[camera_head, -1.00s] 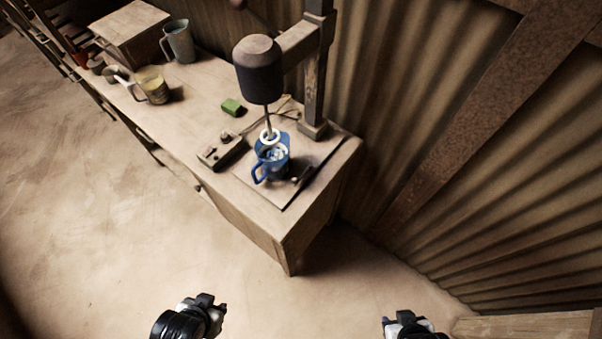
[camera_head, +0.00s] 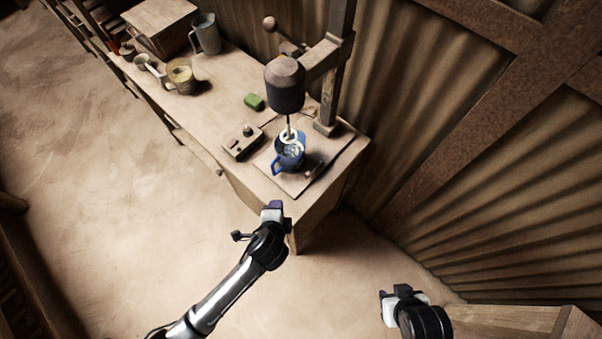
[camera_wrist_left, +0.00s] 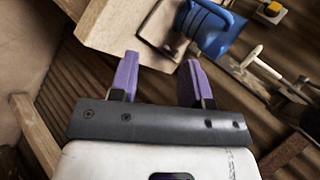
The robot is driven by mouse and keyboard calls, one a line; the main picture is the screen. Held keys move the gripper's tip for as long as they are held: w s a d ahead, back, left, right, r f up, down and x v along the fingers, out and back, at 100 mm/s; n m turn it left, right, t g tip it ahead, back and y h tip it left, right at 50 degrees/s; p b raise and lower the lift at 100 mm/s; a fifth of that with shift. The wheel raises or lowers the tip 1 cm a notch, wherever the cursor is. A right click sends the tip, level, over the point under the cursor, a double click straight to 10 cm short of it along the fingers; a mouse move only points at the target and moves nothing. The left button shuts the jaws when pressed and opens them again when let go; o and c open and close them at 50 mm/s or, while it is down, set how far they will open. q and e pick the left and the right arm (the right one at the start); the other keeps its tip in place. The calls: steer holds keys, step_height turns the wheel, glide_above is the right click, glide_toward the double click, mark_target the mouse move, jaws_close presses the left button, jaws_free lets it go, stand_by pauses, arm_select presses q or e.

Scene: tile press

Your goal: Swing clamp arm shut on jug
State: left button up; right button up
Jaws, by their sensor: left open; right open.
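The blue jug (camera_head: 290,154) stands upright on the board under the press head (camera_head: 285,82), with a white whisk-like tool reaching down into it. The jug also shows at the top of the left wrist view (camera_wrist_left: 222,32). My left gripper (camera_head: 272,206) is open and empty, in front of the bench's near corner and apart from the jug. Its purple fingers (camera_wrist_left: 158,78) are spread. My right gripper (camera_head: 391,297) is open and empty, low at right.
A control box (camera_head: 242,143) and a green block (camera_head: 254,101) lie left of the jug. The press post (camera_head: 336,75) rises behind. The floor before the bench is clear.

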mark_target(307, 174)
arm_select(q)
steer(key=m, duration=0.3)
steer(key=d+f+m+t+h, duration=0.1)
steer(key=m, duration=0.3)
steer(key=w+f+m+t, duration=0.1)
steer(key=m, duration=0.2)
steer(key=shift+d+f, duration=0.2)
steer(key=shift+d, duration=0.2)
steer(key=w+d+f+m+h, duration=0.1)
steer(key=w+d+m, duration=0.1)
steer(key=w+m, duration=0.2)
steer(key=w+d+f+m+t+h+b, duration=0.1)
steer(key=w+m, duration=0.3)
steer(key=w+d+f+m+b, duration=0.1)
steer(key=w+d+m, duration=0.1)
steer(key=w+m, duration=0.2)
steer(key=shift+w+d+t+h, duration=0.3)
steer(key=shift+w+h, duration=0.1)
steer(key=shift+w, duration=0.2)
jaws_close()
